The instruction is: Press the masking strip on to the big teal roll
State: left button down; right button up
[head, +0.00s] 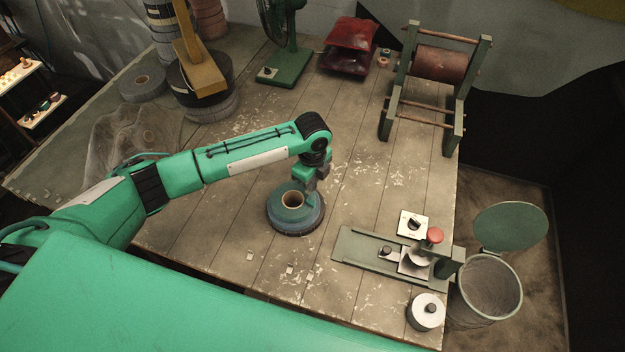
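The big teal roll (294,212) lies flat near the middle of the wooden table, with a tan core in its centre and a darker lower edge. My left gripper (311,187) points down at the roll's far right rim, very close to it or touching; I cannot tell which. Its fingertips are small and partly hidden, so I cannot see whether they are open, shut or holding anything. I cannot make out a masking strip. My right gripper is not in view.
A green press-like device (390,256) stands at the front right, beside a white-topped round canister (426,311) and a wire bin (487,288). A green rack (440,62) holds a brown roll at the back right. A green fan (287,55) and stacked rolls stand behind.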

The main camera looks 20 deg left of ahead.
aim_at(312, 203)
pick_arm(q)
jog(key=shift+f, duration=0.3)
notch_tip(312, 203, down, 4)
jog(key=b, duration=0.4)
jog(key=shift+f+b, duration=0.6)
jog(key=shift+f, duration=0.4)
jog(key=shift+f, duration=0.35)
dwell(1.3)
jog(key=c, duration=2.2)
grip_release()
jog(key=shift+f, duration=0.1)
